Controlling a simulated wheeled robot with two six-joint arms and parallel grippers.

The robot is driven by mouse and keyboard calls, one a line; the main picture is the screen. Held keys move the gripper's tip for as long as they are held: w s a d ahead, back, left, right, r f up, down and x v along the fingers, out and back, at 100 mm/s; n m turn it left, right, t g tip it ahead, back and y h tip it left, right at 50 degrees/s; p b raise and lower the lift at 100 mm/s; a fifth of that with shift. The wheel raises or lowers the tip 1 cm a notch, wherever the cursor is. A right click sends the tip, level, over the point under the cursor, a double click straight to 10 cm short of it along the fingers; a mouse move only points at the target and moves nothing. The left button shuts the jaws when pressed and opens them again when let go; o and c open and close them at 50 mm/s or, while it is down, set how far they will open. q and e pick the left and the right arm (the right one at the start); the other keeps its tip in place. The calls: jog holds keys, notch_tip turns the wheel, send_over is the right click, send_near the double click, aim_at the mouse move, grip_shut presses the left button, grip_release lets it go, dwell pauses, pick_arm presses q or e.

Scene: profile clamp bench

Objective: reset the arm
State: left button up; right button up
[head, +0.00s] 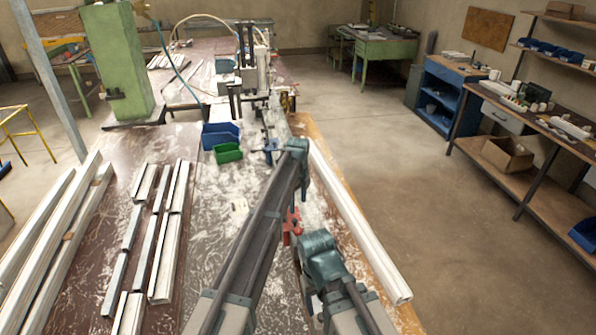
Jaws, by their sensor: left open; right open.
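My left arm reaches up the middle of the head view, and my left gripper (303,176) is at its far end, above the bench top. My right gripper (309,279) is lower and nearer, beside the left arm. Both are open and I see nothing held; their fingers are small and largely hidden by my own links. A red clamp (292,226) stands on the bench between the two arms, partly covered. A long pale profile (352,220) lies along the right edge of the bench, just right of both arms.
Short profiles (146,246) lie in rows on the bench (205,190), with long ones (45,240) at left. A blue bin (220,134), a green bin (228,153) and a blue clamp (268,150) stand farther back. A green column (120,60) rises at back left. Floor right of the bench is clear.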

pick_arm(q)
jog(key=s+a+n, duration=0.6)
jog(key=s+n, duration=0.2)
jog(key=s, duration=0.3)
jog(key=s+a+n, duration=0.5)
jog(key=s+n, duration=0.4)
jog(key=s, duration=0.2)
jog(key=s+a+n, duration=0.6)
jog(key=s+n, duration=0.2)
jog(key=s, duration=0.4)
jog(key=s+d+f+m+y+b, duration=0.1)
jog(key=s+d+f+m+b, duration=0.2)
jog(key=d+f+b, duration=0.8)
notch_tip(320, 180, down, 2)
jog(key=shift+s+f+m+b, duration=0.2)
jog(key=shift+s+m+b, duration=0.2)
jog(key=shift+s+b, duration=0.6)
